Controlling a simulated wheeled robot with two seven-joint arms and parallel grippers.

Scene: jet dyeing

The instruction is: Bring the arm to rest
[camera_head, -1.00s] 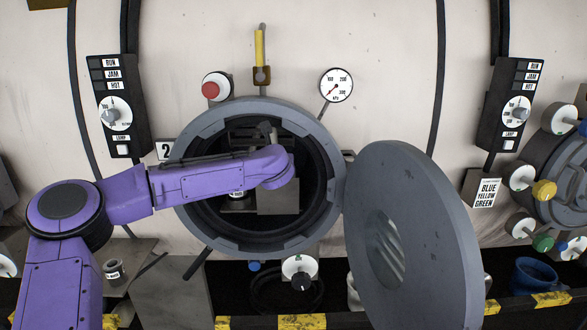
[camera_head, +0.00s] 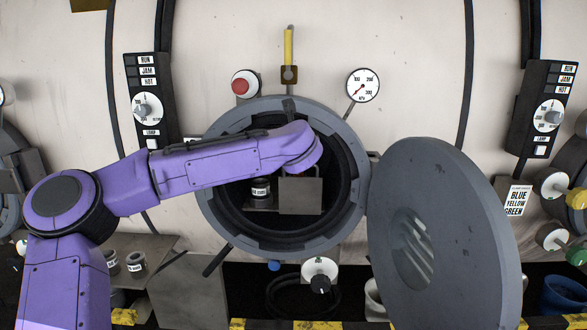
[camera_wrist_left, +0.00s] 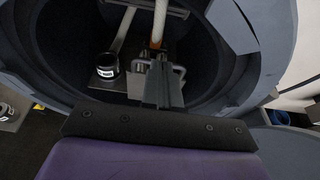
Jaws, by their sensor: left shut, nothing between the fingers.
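My left arm (camera_head: 220,165) comes in from the left and reaches across the open round mouth of the grey vessel (camera_head: 215,212). Its wrist end is over the upper part of the opening and hides my left gripper in the head view. In the left wrist view my left gripper (camera_wrist_left: 163,70) is shut and empty, pointing into the dark vessel. A small dark labelled can (camera_head: 261,188) stands on a plate inside, beside a grey box-like part (camera_head: 300,196). The can also shows in the left wrist view (camera_wrist_left: 107,67), left of the gripper and apart from it. My right gripper is out of view.
The round grey door (camera_head: 440,240) hangs open to the right of the mouth. A red button (camera_head: 240,86), a gauge (camera_head: 362,85) and a yellow-handled lever (camera_head: 289,50) sit above. Two cans (camera_head: 136,262) stand on a bench at lower left. Control boxes (camera_head: 150,98) flank the vessel.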

